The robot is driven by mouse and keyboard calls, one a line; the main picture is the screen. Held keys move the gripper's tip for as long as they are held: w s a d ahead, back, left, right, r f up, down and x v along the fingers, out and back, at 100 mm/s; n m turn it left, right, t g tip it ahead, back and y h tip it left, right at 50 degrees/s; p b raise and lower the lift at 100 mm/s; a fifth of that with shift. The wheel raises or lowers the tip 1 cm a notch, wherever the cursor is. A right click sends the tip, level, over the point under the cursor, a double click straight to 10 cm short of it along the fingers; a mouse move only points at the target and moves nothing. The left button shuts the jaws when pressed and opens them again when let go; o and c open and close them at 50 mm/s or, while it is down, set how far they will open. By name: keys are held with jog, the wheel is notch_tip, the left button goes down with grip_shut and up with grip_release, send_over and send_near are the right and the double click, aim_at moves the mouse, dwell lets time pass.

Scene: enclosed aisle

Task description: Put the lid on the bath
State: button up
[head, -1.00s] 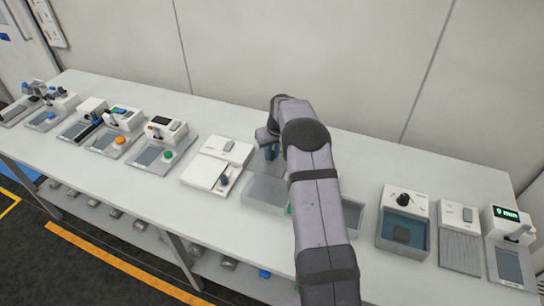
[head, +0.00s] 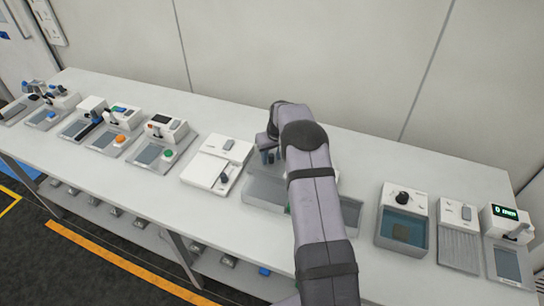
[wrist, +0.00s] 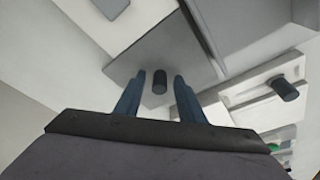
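A grey flat plate with an upright black knob, which looks like the lid (wrist: 140,62), lies below my gripper in the wrist view. In the head view its grey surface (head: 262,190) shows left of my arm; its knob is hidden there. My gripper (wrist: 158,85) is open, with its two blue fingers on either side of the knob in the picture. I cannot tell whether they touch it. In the head view my gripper (head: 268,157) points down over the bench. An open basin with teal liquid, apparently the bath (head: 403,238), stands right of my arm with a black dial on its back.
A white device (head: 217,165) with a dark knob stands left of the plate. Another grey tray (head: 351,215) shows partly behind my arm. A ribbed device (head: 459,245) and a device with a green display (head: 507,220) stand at the right. The wall (head: 300,60) is close behind.

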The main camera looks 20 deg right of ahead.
jog(key=shift+r, duration=0.15)
jog(key=b+v, duration=0.2)
jog(key=v, duration=1)
jog(key=shift+b, duration=0.3)
jog(key=s+a+f+g, duration=0.1)
jog(key=s+a, duration=0.4)
jog(key=s, duration=0.6)
jog(key=s+a+f+g, duration=0.1)
jog(key=s+a, duration=0.5)
jog(key=s, duration=0.5)
jog(key=s+a+f+g, duration=0.1)
jog(key=s+a, duration=0.4)
jog(key=s, duration=0.6)
jog(key=shift+s+a, duration=0.2)
jog(key=shift+a, duration=0.05)
jog(key=shift+o, duration=0.5)
jog(key=shift+s+f, duration=0.15)
jog(key=shift+s, duration=0.3)
jog(key=shift+w, duration=0.1)
